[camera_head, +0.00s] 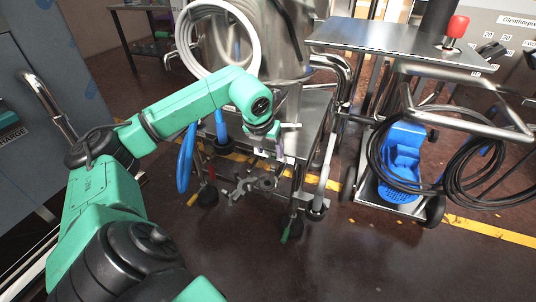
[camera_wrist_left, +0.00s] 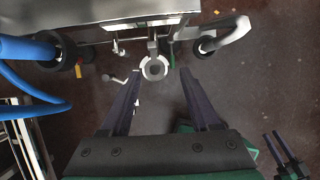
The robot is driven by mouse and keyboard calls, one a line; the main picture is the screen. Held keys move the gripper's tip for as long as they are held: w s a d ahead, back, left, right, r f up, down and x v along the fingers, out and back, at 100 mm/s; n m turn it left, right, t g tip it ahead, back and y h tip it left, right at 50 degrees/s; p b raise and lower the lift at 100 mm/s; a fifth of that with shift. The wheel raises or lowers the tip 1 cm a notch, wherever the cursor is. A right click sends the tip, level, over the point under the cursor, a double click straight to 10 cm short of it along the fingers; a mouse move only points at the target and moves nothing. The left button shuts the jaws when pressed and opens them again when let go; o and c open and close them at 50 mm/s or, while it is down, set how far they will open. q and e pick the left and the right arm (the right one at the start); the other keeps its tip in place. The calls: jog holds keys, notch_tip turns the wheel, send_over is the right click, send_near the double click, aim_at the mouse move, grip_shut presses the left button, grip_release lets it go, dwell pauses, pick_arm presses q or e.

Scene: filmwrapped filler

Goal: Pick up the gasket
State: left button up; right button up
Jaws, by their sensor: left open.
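A pale ring (camera_wrist_left: 153,68), which looks like the gasket, shows in the left wrist view between and just beyond my left fingertips (camera_wrist_left: 160,74). It sits at the end of a metal fitting under the steel machine, and I cannot tell whether it is loose. In the head view the grey metal fitting (camera_head: 265,184) hangs low in front of the machine. My left gripper (camera_head: 272,152) is above it, open and empty, with its fingers partly hidden. A dark two-pronged piece at the lower right of the wrist view looks like my right gripper (camera_wrist_left: 276,150); its opening is unclear.
The steel machine (camera_head: 314,120) has legs, tubes and a blue hose (camera_head: 186,158) around the fitting. A white hose coil (camera_head: 184,35) hangs above. A cart (camera_head: 385,38) at right carries black cables and a blue basket (camera_head: 403,152). The dark floor in front is clear.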

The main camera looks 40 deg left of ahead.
pick_arm(q)
jog(key=b, duration=0.2)
send_near(272, 170)
jog(key=shift+w+d+f, duration=0.4)
jog(key=shift+w+f, duration=0.05)
jog(key=shift+f, duration=0.2)
jog(key=x, duration=0.2)
jog(key=b+x, duration=0.1)
jog(key=x, duration=0.1)
jog(key=b+x, duration=0.1)
jog(key=x, duration=0.2)
jog(key=shift+s+a+f, duration=0.1)
jog(key=shift+a, duration=0.3)
pick_arm(e)
jog(key=a+f+t, duration=0.1)
jog(key=f, duration=0.1)
jog(key=a+f+m+t+y, duration=0.1)
jog(key=t, duration=0.1)
jog(key=shift+a+f, duration=0.4)
pick_arm(q)
grip_shut()
